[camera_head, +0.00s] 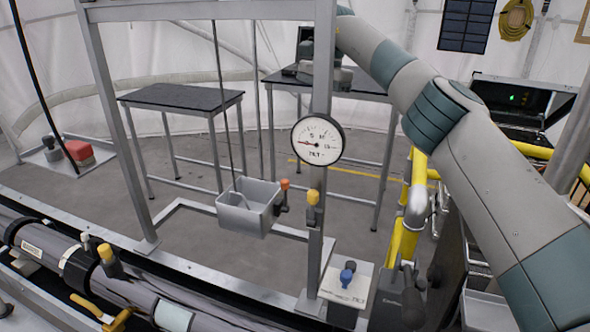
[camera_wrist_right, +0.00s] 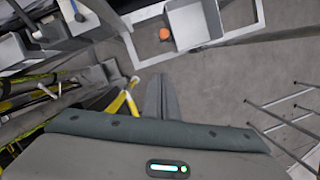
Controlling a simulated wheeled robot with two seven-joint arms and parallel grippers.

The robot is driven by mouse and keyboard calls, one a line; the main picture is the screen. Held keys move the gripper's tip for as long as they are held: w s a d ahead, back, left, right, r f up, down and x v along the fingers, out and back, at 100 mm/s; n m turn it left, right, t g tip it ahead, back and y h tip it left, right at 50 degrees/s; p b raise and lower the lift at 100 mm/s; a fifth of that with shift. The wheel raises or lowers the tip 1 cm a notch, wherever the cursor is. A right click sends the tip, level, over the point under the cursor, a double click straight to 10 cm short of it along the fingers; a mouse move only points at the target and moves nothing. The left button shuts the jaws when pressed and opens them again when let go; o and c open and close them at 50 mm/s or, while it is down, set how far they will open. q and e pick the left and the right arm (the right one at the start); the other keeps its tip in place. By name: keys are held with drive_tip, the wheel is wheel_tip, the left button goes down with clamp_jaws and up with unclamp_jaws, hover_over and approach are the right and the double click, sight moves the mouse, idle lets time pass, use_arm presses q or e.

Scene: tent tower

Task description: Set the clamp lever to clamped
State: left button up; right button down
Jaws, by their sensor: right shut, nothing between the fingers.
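A yellow-handled lever (camera_head: 98,309) lies low beside the grey tube (camera_head: 130,290) at the lower left of the head view. A yellow-topped knob (camera_head: 313,198) stands on the upright post, and an orange-topped one (camera_head: 285,184) is beside the metal bin. I cannot tell for sure which is the clamp lever or its setting. My right arm reaches from the lower right to the top centre, its hand partly hidden by the post. In the right wrist view my right gripper (camera_wrist_right: 161,98) is shut and empty, apart from the bin and orange knob (camera_wrist_right: 165,34).
The metal bin (camera_head: 248,208) hangs inside the frame; it also shows in the wrist view (camera_wrist_right: 195,24). A round tilt gauge (camera_head: 318,139) is on the post. Yellow pipes (camera_head: 418,190) stand at the right. Dark-topped tables (camera_head: 180,97) are behind, with open floor between.

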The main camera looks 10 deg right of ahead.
drive_tip(key=f, duration=0.2)
drive_tip(key=p, duration=0.5)
hover_over(285, 195)
drive_tip(key=w+d, duration=0.2)
drive_tip(key=d, duration=0.1)
drive_tip(key=d+x, duration=0.1)
drive_tip(key=x, duration=0.6)
drive_tip(key=shift+w+d+f, duration=0.25)
drive_tip(key=shift+w+f, duration=0.05)
drive_tip(key=shift+w, duration=0.05)
drive_tip(key=shift+a, duration=0.15)
